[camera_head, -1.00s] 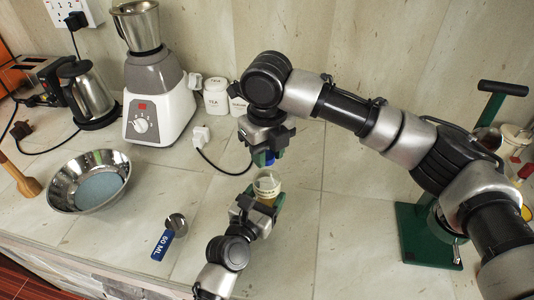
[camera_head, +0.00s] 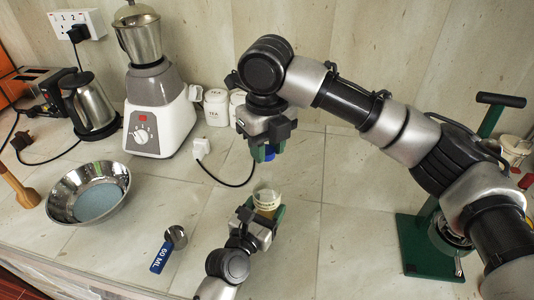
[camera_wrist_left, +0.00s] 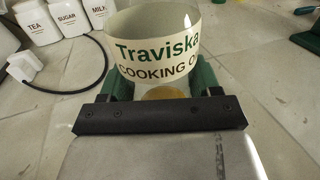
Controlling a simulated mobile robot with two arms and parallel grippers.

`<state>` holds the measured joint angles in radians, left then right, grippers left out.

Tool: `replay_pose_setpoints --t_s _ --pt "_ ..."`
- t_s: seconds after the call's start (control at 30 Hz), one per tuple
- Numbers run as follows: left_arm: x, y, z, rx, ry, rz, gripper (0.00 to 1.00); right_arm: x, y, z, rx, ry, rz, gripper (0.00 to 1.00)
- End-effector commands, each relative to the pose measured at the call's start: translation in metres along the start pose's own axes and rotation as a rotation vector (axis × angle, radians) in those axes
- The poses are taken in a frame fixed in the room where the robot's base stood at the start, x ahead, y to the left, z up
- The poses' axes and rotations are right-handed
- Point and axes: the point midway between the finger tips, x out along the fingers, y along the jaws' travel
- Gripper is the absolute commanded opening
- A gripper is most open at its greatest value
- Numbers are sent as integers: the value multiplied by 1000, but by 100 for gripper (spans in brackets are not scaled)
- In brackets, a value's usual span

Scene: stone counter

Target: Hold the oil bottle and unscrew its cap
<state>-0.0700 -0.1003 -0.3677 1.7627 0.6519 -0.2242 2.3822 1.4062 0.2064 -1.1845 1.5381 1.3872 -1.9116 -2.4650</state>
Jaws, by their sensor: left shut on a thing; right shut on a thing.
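The oil bottle (camera_head: 266,198) is a clear bottle with a cream label, low in the middle of the head view. My left gripper (camera_head: 263,212) is shut on it from the front. My right gripper (camera_head: 267,148) points down above the bottle and is shut on the blue cap (camera_head: 269,156). The cap is apart from the bottle, with a clear gap between them.
A steel bowl (camera_head: 62,205) and a blue-handled 60 ML scoop (camera_head: 162,256) lie to the left. A blender (camera_head: 155,125), kettle (camera_head: 92,105), white canisters (camera_head: 216,108) and a plug with cord (camera_head: 201,147) are behind. A green stand (camera_head: 425,250) is at right. Counter around the bottle is clear.

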Motion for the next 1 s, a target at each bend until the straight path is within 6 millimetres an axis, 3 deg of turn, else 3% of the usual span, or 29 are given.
replay_pose_setpoints --t_s 0.1,0.13,0.3,0.67,0.77,1.0 --pt "0 0 0 0 1 0 0 0 0 0 0 0 0 5" --pt "0 0 0 0 1 0 64 0 0 0 1 0 0 5" --pt "0 0 0 0 1 0 90 0 0 0 1 0 0 5" --pt "-4 0 -1 0 1 1 93 1 0 0 1 0 0 5" --pt "-17 0 -2 -1 2 1 93 2 0 0 1 0 0 5" --pt "-68 0 -3 1 4 0 93 8 0 0 1 0 0 5"
